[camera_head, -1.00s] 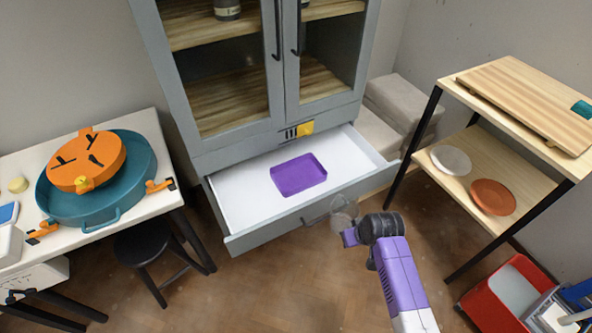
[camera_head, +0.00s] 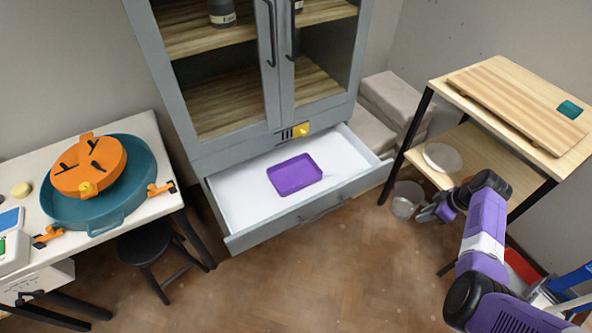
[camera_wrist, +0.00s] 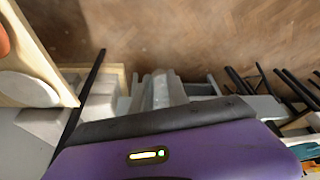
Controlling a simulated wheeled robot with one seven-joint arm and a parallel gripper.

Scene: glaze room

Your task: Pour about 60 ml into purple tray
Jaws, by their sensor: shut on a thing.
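The purple tray (camera_head: 294,174) lies flat in the open white-lined drawer (camera_head: 238,202) under the grey cabinet. I cannot tell whether it holds any liquid. My gripper (camera_head: 425,212) is shut on a clear see-through vessel (camera_head: 404,201), right of the drawer and apart from the tray. The vessel looks roughly upright; its liquid level cannot be read. In the wrist view the vessel (camera_wrist: 161,88) shows faintly between the grey fingers, with its lower part hidden behind my purple wrist.
A wooden shelf unit (camera_head: 530,90) with a pale plate (camera_head: 442,157) stands close to my arm on the right. A black stool (camera_head: 147,247) and a table with a teal pan (camera_head: 70,211) stand left. Floor before the drawer is clear.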

